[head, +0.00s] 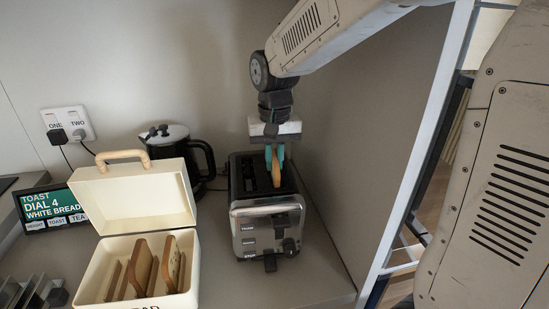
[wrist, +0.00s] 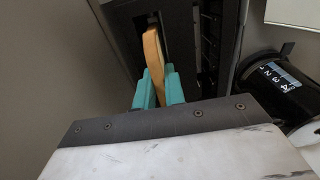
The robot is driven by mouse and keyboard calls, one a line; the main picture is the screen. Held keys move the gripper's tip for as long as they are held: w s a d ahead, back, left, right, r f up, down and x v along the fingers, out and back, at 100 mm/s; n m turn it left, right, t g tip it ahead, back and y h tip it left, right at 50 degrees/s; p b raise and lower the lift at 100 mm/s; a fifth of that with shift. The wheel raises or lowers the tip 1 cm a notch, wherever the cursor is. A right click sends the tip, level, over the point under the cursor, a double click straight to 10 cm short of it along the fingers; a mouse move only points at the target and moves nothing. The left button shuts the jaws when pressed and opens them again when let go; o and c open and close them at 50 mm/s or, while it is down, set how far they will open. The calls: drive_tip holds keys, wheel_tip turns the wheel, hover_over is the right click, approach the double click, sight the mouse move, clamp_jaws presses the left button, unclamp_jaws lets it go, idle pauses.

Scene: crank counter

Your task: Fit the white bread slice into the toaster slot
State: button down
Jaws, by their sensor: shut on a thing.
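The toaster (head: 262,226) is black and chrome, with two slots on top and levers and a dial on its front. My gripper (head: 275,156) is above it, shut on a bread slice (head: 276,173). The slice is pale with a tan crust and stands on edge, in line with the right slot. In the wrist view the teal fingers of my gripper (wrist: 159,90) pinch the slice (wrist: 154,50) over the dark slot of the toaster (wrist: 184,32). Its lower edge is hidden, so I cannot tell how deep it sits. The other slot looks empty.
An open cream bread bin (head: 190,275) with a brown and a seeded slice stands left. A black kettle (head: 178,150) stands behind it. A sign (head: 50,205) reads toast, dial 4, white bread. A wall panel (head: 345,150) rises close to the toaster's right.

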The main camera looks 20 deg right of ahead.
drive_tip(key=c, duration=1.4)
unclamp_jaws()
